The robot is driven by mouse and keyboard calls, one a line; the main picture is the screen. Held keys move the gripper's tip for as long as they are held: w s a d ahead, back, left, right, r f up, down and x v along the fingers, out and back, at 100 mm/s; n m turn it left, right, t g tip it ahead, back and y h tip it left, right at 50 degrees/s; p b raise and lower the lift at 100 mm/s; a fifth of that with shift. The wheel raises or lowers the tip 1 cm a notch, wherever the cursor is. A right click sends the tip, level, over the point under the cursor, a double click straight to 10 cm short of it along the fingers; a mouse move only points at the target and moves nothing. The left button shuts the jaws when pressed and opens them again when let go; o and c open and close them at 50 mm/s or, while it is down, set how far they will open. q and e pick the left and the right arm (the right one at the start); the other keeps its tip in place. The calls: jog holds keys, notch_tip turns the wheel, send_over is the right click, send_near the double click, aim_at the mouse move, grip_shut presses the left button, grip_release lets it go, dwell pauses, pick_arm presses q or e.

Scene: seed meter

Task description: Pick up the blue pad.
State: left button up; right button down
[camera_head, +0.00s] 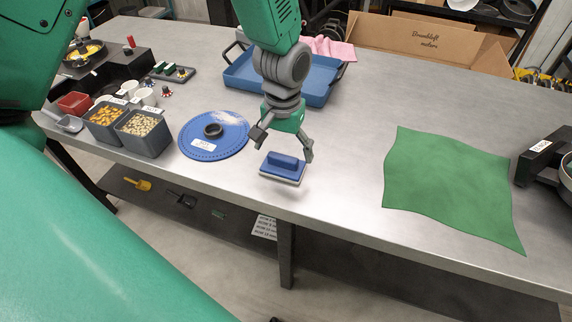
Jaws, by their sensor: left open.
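The blue pad (283,167) has a dark blue block handle on top and a pale lower layer. It is at the front edge of the grey table, right of the blue disc; I cannot tell whether it rests flat on the surface. My left gripper (283,150) is open, pointing down just above the pad. One finger is to the left of the handle and the other to the right. I cannot tell whether the fingers touch the pad. My right gripper is not in view.
A blue disc with a dark ring (183,142) lies left of the pad. Grey bins of seeds (151,146) stand farther left. A blue tray (240,75) is behind the gripper. A green cloth (450,185) lies to the right, with bare table (345,165) between.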

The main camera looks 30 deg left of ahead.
aim_at(284, 157)
pick_arm(q)
jog(key=f, duration=0.3)
jog(key=shift+w+a+f, duration=0.15)
jog(key=shift+a+f, duration=0.05)
jog(key=shift+f, duration=0.1)
jog(key=shift+a+f, duration=0.1)
jog(key=shift+a, duration=0.1)
jog(key=c, duration=0.7)
jog(key=shift+d, duration=0.3)
jog(key=c, duration=0.7)
jog(key=shift+d, duration=0.1)
